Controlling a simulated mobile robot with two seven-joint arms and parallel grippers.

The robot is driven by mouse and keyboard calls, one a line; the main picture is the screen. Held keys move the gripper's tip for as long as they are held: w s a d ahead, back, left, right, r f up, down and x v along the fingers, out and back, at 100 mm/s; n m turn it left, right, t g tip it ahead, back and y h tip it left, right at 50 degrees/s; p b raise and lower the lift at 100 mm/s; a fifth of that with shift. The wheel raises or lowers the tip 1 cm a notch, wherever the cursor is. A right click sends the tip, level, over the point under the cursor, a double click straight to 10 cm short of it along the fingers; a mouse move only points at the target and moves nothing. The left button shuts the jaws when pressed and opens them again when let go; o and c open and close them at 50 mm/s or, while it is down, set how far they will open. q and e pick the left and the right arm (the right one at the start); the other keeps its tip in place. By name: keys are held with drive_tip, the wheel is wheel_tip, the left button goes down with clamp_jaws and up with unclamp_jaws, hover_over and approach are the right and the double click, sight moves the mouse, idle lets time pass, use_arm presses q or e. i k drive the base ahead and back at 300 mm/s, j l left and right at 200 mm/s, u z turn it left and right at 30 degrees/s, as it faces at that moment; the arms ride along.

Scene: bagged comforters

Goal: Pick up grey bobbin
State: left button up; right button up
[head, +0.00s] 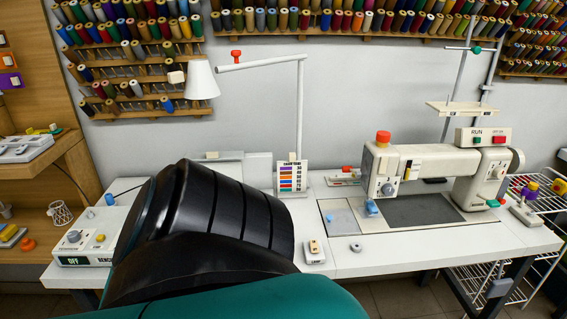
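A small grey ring-shaped piece, which looks like the grey bobbin (356,247), lies on the white table (440,258) near its front edge. It is right of the lamp switch and in front of the sewing machine's bed. Nothing touches it. A large black and teal link of my own arm fills the lower left and middle of the head view and hides part of the table. Neither of my grippers shows, so I cannot see whether they are open or shut.
The sewing machine (430,165) stands at the right of the table. The lamp switch (314,251) and a colour chart stand (292,178) are left of the bobbin. A bench control box (88,238) sits at the far left. The table front right of the bobbin is clear.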

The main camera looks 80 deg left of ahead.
sight(356, 247)
drive_tip(key=u, duration=2.15)
